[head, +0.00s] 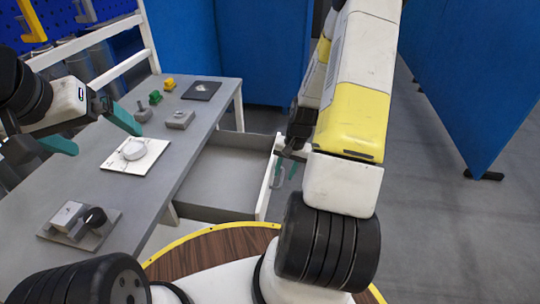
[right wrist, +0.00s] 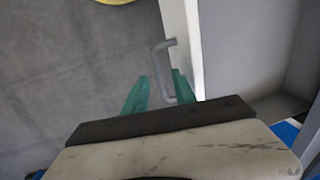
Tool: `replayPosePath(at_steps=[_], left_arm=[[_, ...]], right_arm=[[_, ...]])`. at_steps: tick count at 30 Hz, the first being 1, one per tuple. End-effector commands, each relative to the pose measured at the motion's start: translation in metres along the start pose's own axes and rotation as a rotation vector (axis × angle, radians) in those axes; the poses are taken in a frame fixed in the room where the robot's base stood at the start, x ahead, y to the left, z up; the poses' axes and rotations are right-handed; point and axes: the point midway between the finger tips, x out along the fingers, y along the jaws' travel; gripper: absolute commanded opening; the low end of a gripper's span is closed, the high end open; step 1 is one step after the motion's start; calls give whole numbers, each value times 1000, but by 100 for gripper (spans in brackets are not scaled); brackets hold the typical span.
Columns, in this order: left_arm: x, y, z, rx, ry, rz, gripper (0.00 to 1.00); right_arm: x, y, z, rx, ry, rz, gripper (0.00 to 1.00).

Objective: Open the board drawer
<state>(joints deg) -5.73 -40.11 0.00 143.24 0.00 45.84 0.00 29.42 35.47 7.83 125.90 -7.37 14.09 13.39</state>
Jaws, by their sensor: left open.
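The board drawer (head: 222,180) is pulled out from the grey table, and its grey, empty-looking inside shows. Its white front panel (head: 266,186) faces right. In the right wrist view, the grey bar handle (right wrist: 159,72) stands out from the white front (right wrist: 186,45). My right gripper (right wrist: 161,76) has its green fingers apart on either side of the handle, with a gap visible on the left. In the head view, my right arm partly hides this gripper (head: 286,176). My left gripper (head: 106,142) is open and empty above the table's left side.
The grey table (head: 120,205) carries a white board with a round part (head: 134,152), a grey block fixture (head: 80,225), a dark plate (head: 201,90) and small green and yellow parts. Blue partitions (head: 485,80) stand behind and right. Grey floor right of the drawer is clear.

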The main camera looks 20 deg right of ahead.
Motion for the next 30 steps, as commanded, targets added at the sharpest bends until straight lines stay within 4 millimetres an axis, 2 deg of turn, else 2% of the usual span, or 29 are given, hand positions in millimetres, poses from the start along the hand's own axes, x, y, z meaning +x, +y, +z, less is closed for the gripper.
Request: replayPosePath(at_steps=[3,10,15,27,30], left_arm=[[0,0,0,0,0,0,100],[0,0,0,0,0,0,100],[0,0,0,0,0,0,100],[0,0,0,0,0,0,100],[0,0,0,0,0,0,100]], right_arm=[[-23,0,-2,1,6,-1,33],[-56,0,-1,1,3,0,33],[-63,0,0,0,0,-1,33],[-63,0,0,-2,1,0,33],[-74,-6,0,-20,15,3,33]])
